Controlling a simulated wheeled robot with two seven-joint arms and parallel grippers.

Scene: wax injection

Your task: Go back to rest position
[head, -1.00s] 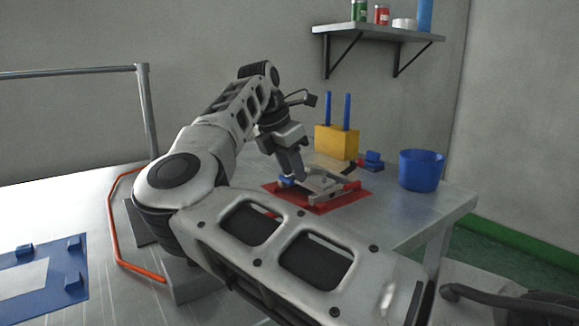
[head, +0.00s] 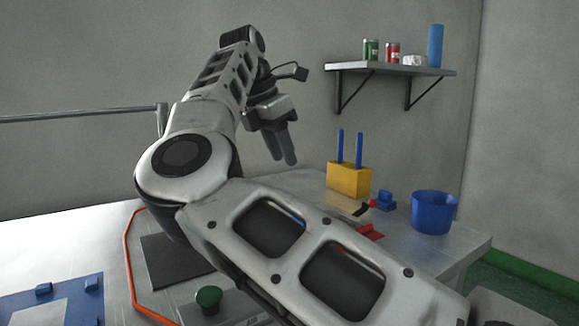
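My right gripper (head: 284,161) hangs in the air with its fingers pointing down, left of the yellow block and above the table (head: 459,243). The fingers show close together, nearly in line, and I see nothing held between them; I cannot tell if they are shut. My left gripper is not in view.
The yellow block (head: 348,181) with two blue rods, a small blue piece (head: 384,201) and a blue cup (head: 434,213) stand at the back right. A wall shelf (head: 392,69) holds cans. A green knob (head: 209,297) and a blue board (head: 60,300) are in front.

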